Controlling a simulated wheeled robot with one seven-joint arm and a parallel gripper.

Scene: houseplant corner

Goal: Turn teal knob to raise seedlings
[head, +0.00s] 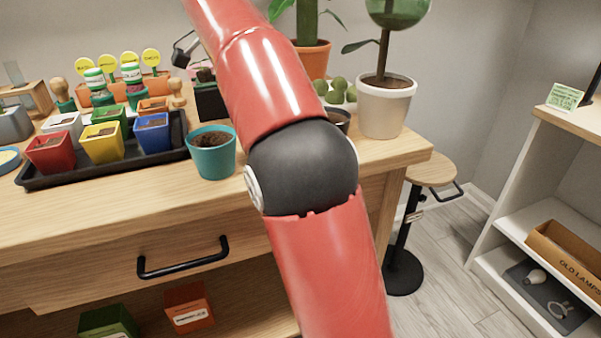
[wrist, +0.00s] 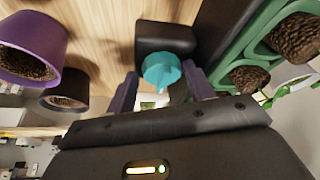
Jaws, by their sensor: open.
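The teal knob (wrist: 161,70) shows in the wrist view, on the front of a black box (wrist: 165,36). My gripper (wrist: 159,72) is open, with one finger on each side of the knob in the picture. I cannot tell whether either finger touches it. A green holder (wrist: 240,62) with soil-filled cups (wrist: 297,36) stands to the right of the knob in the wrist view. A few green leaves (wrist: 290,88) show at its lower right. In the head view my red arm hides the gripper, and I cannot make out the knob there.
A purple pot (wrist: 35,40) and a dark pot (wrist: 68,100) stand left in the wrist view. In the head view, a teal pot (head: 212,160), a black tray (head: 105,172) of coloured pots and a white pot (head: 384,108) stand on the wooden bench (head: 120,215). A stool (head: 432,170) stands right.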

